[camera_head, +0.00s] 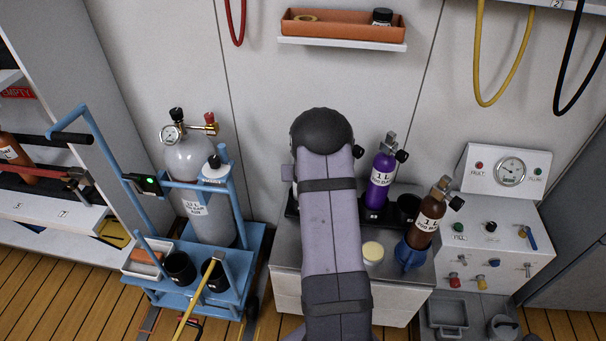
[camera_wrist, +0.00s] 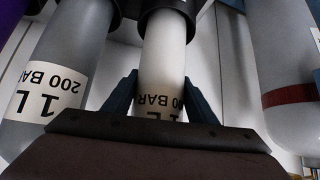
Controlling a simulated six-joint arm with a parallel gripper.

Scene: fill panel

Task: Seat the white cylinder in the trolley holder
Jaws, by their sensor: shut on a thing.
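My gripper (camera_wrist: 160,80) is shut on the white cylinder (camera_wrist: 164,60), with a dark blue finger on each side of its label. The label reads upside down in the wrist view. The far end of the cylinder goes into a black ring or cup (camera_wrist: 168,17); how deep it sits cannot be told. In the head view my arm hides the gripper and most or all of this cylinder. The blue trolley (camera_head: 255,245) stands at left, with two black cups (camera_head: 180,268) (camera_head: 217,278) on its low front shelf.
A grey labelled cylinder (camera_wrist: 75,50) stands close to the left of the held one; a larger pale cylinder with a red band (camera_wrist: 285,95) is at right. A big grey cylinder (camera_head: 205,220) stands on the trolley. Purple (camera_head: 381,178) and brown (camera_head: 430,215) cylinders stand on the bench.

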